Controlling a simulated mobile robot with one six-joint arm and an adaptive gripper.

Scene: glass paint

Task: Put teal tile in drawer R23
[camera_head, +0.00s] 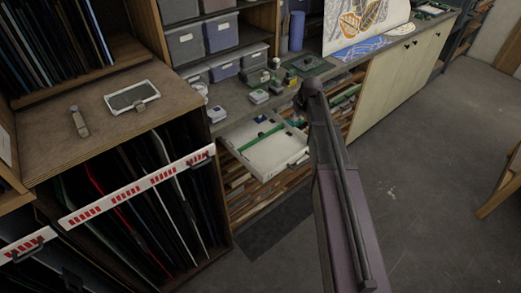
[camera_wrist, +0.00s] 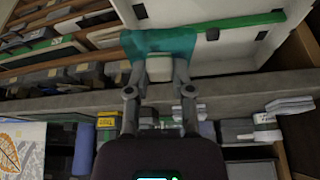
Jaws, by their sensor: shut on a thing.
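The teal tile (camera_wrist: 160,43) is at the top centre of the wrist view. My gripper (camera_wrist: 161,68) is shut on it, with the tile reaching past the fingertips. A pale piece shows between the fingers; I cannot tell what it is. The tile's right end overlaps the white drawer (camera_wrist: 207,11) in this picture; I cannot tell the height between them. In the head view a white open drawer or tray (camera_head: 262,158) with a green strip sticks out below the counter. I cannot read any R23 label. My arm hides the gripper and tile in the head view.
The grey counter (camera_head: 235,118) above the drawers holds small pots and a green mat (camera_head: 306,64). A rack of upright sheets with a red-marked white bar (camera_head: 140,185) stands at the left. The floor at the right is clear.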

